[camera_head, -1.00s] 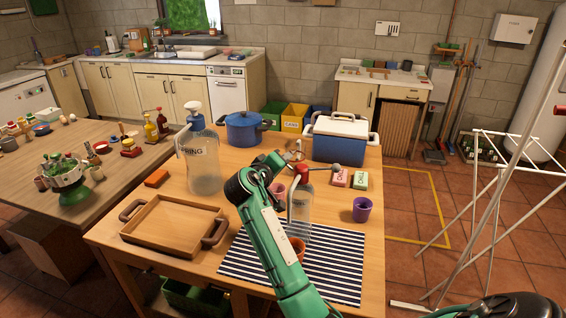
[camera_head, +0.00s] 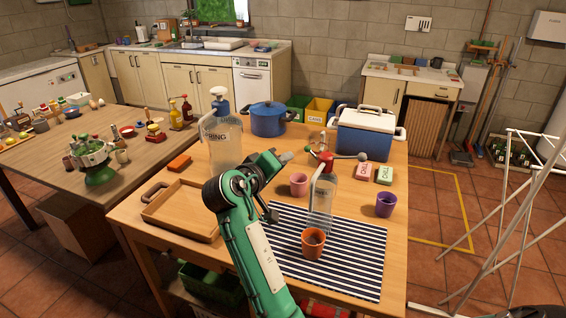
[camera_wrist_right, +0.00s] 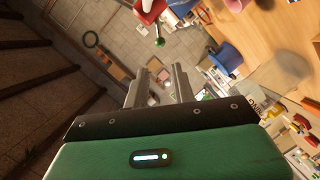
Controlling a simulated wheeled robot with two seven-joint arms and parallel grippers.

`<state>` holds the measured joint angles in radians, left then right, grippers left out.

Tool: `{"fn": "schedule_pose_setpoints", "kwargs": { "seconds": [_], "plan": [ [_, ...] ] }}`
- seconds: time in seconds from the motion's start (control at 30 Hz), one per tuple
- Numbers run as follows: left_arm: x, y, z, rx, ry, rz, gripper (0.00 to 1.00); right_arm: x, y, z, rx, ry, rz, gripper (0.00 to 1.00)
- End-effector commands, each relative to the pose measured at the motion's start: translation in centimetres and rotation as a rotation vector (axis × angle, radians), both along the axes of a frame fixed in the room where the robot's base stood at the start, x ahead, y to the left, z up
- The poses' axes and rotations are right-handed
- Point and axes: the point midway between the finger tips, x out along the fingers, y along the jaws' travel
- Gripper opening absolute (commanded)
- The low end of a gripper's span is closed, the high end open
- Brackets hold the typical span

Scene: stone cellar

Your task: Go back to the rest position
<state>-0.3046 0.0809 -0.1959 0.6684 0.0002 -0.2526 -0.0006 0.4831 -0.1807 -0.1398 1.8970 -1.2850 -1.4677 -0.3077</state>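My right arm rises from the bottom of the head view, in front of the wooden table (camera_head: 140,225). Its gripper (camera_head: 285,157) is over the table, left of the clear red-topped bottle (camera_head: 322,200), and looks apart from it. In the right wrist view the two fingers (camera_wrist_right: 160,82) stand apart with nothing held between them. The bottle stands upright on the striped mat (camera_head: 350,262). An orange cup (camera_head: 313,243) stands in front of it, a pink cup (camera_head: 299,184) behind left, and a purple cup (camera_head: 385,204) to the right. My left gripper is not in view.
A wooden tray (camera_head: 180,212) lies left of my arm, partly hidden. A large water bottle (camera_head: 222,145), blue pot (camera_head: 268,120), blue cooler (camera_head: 365,137) and two small boxes (camera_head: 363,172) stand further back. A drying rack (camera_head: 510,210) is at right.

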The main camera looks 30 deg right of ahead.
Motion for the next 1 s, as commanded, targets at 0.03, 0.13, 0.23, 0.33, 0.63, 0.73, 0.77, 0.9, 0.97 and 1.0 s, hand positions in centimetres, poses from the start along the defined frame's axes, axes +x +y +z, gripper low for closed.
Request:
{"fn": "schedule_pose_setpoints", "kwargs": {
  "seconds": [0.03,0.13,0.23,0.33,0.63,0.73,0.77,0.9,0.97,1.0],
  "plan": [
    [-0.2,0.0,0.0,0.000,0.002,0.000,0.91,0.0,0.0,0.0,0.000,0.000,0.000,0.26],
    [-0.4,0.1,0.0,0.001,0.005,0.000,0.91,0.0,0.0,0.0,0.000,0.000,0.000,0.26],
    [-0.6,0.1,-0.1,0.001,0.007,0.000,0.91,0.0,0.0,0.0,0.000,0.000,0.000,0.26],
    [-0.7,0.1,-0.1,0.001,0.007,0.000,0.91,-0.1,-0.1,-0.4,0.005,0.003,0.003,0.26],
    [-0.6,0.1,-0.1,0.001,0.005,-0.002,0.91,-4.1,-0.6,-11.0,0.193,0.090,0.111,0.26],
    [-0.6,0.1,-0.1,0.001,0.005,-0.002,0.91,-6.8,-0.4,-15.5,0.293,0.132,0.160,0.26],
    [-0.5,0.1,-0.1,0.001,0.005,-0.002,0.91,-7.7,-0.2,-16.8,0.324,0.147,0.174,0.26],
    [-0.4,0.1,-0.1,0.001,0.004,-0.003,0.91,-12.3,0.7,-21.9,0.468,0.213,0.235,0.26],
    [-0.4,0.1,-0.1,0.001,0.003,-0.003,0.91,-14.5,1.2,-23.8,0.530,0.242,0.258,0.26],
    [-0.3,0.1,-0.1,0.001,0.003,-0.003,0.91,-16.0,1.6,-24.9,0.573,0.263,0.273,0.26]
  ]
}}
